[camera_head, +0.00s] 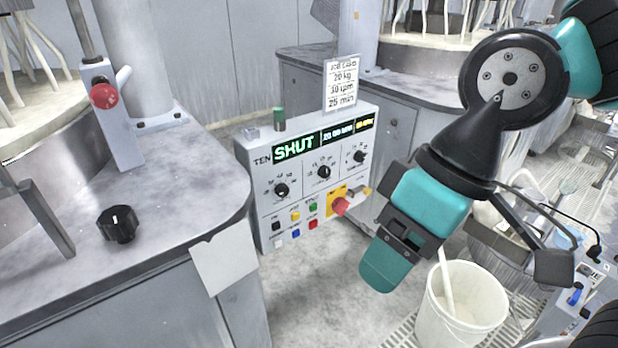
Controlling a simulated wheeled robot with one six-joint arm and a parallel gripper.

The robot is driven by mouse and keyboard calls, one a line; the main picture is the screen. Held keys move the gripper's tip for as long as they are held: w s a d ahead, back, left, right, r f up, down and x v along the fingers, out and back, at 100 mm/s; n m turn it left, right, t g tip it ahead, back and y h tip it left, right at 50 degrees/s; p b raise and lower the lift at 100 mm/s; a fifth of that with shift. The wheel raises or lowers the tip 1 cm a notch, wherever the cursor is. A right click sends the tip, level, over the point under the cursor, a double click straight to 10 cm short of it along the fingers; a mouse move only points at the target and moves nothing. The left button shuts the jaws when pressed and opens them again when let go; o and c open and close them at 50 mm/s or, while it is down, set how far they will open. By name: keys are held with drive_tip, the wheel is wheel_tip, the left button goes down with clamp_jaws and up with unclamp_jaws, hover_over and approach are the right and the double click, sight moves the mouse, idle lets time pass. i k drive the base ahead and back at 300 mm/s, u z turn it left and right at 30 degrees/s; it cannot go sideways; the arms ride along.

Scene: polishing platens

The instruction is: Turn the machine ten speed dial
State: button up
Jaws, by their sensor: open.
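The machine ten control box (262,215) stands in the middle, with "TEN" and a lit display (325,139) reading "SHUT" in green, about "20:00 MIN", and a small yellow figure too blurred to read surely. Below it are three black dials: left (282,190), middle (324,171) and right (359,156). Their small labels are too blurred to tell which is speed. My gripper (392,262), with teal fingers, is open and empty. It appears to the right of and below the dials, apart from the box.
A job card (341,83) on top shows "20 kg", a blurred rpm line and "25 min". A red emergency button (342,206) and small coloured buttons sit below the dials. A loose black knob (118,223) is on the left bench (165,205). A white bucket (440,322) stands below my gripper.

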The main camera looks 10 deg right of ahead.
sight(323, 172)
drive_tip(key=k, duration=1.2)
drive_tip(key=z, duration=0.65)
drive_tip(key=i, duration=1.5)
drive_tip(key=u, duration=0.85)
